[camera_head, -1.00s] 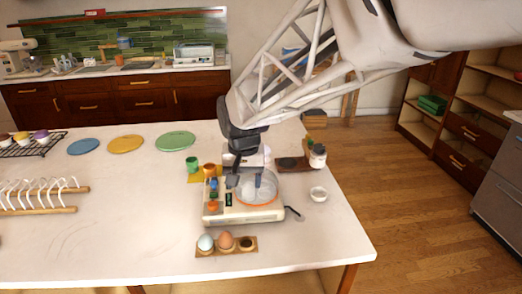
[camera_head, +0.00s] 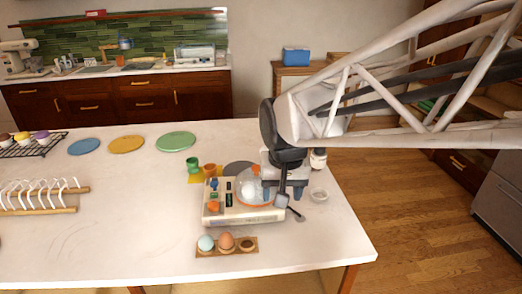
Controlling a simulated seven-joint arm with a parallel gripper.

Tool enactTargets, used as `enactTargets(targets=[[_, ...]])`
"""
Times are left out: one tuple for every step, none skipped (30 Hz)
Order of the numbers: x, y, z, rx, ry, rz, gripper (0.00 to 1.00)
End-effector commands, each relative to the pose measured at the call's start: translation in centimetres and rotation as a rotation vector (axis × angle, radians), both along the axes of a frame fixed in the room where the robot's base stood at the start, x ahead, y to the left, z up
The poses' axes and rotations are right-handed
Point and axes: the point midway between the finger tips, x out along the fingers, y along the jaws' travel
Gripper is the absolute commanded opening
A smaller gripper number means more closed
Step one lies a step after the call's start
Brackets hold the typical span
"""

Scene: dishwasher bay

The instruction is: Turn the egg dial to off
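The egg cooker (camera_head: 244,217) is a cream box near the table's front right. Its left side carries small controls: an orange knob (camera_head: 214,207), a blue piece and a small dark green panel (camera_head: 229,198). Which one is the egg dial is too small to tell. A clear bowl with an orange rim (camera_head: 252,204) and white contents sits on its right part. My gripper (camera_head: 282,196) points down at the cooker's right end, right of the bowl and away from the knob. Its fingers look apart, with nothing seen held; a dark part hangs in front of them. Contact with the cooker cannot be told.
A wooden holder (camera_head: 236,252) with two eggs stands in front of the cooker. Green and orange cups (camera_head: 210,170) stand behind it. A dark paddle-ended handle (camera_head: 297,214) and a small white bowl (camera_head: 319,195) lie to the right.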

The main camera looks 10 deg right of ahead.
Motion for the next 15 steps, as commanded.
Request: enactTargets(targets=[[-0.5,-0.4,0.1,0.0,-0.004,0.0,0.6],[-0.7,-0.6,0.1,-0.001,-0.006,0.001,0.6],[-1.1,-0.8,0.1,-0.001,-0.008,0.001,0.6],[-1.3,-1.0,0.2,-0.001,-0.01,0.002,0.6],[-1.5,-1.1,0.2,-0.002,-0.012,0.003,0.6],[-1.8,-1.3,0.2,-0.002,-0.013,0.003,0.6],[-2.0,-1.5,0.3,-0.003,-0.015,0.005,0.6],[-2.1,-1.6,0.3,-0.003,-0.016,0.005,0.6],[-2.3,-1.7,0.3,-0.003,-0.018,0.006,0.6],[-2.5,-1.8,0.3,-0.003,-0.019,0.007,0.6],[-2.6,-1.9,0.3,-0.003,-0.02,0.007,0.6],[-2.8,-2.0,0.3,-0.004,-0.021,0.008,0.6],[-2.8,-2.0,0.3,-0.004,-0.021,0.008,0.6],[-2.9,-2.1,0.3,-0.004,-0.021,0.008,0.6],[-3.0,-2.1,0.3,-0.005,-0.022,0.009,0.6]])
